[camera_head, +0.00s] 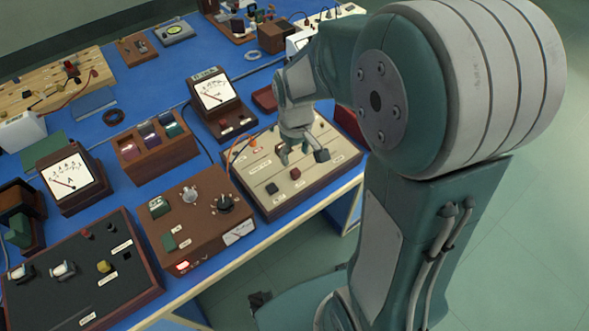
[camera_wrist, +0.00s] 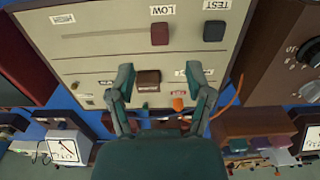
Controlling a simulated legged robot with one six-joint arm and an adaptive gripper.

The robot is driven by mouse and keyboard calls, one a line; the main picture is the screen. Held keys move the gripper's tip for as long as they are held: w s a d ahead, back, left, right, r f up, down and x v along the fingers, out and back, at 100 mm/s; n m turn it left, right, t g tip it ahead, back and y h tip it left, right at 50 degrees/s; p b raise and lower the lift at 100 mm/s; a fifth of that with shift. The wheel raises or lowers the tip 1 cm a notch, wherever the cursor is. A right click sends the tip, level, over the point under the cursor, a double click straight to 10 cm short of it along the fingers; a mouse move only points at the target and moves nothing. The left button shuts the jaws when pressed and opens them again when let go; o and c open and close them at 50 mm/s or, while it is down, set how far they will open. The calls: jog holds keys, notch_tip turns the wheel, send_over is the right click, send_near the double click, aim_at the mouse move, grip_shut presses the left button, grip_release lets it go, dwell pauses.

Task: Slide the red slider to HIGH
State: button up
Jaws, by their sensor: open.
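The red slider (camera_wrist: 160,33) is a small dark red knob beside the LOW label (camera_wrist: 162,10) on the cream panel (camera_wrist: 100,42). In the head view it shows as a red knob (camera_head: 295,172) on the panel's near half. My gripper (camera_wrist: 161,72) is over the panel, its two fingers spread apart. A brown block with a small white label (camera_wrist: 148,80) appears between the fingers in the wrist view. The red slider is beyond the fingertips there, with a visible gap. I cannot read a HIGH label; a label beside the right finger is partly hidden.
A dark knob (camera_wrist: 214,30) sits beside the red slider, near the TEST label (camera_wrist: 215,5). An orange plug and lead (camera_wrist: 178,103) are close to the right finger. A brown dial box (camera_head: 195,222) stands beside the panel, and a meter (camera_head: 215,103) behind it.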

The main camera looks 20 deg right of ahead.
aim_at(295, 171)
notch_tip(295, 171, down, 7)
jog(key=shift+f, duration=0.2)
grip_shut()
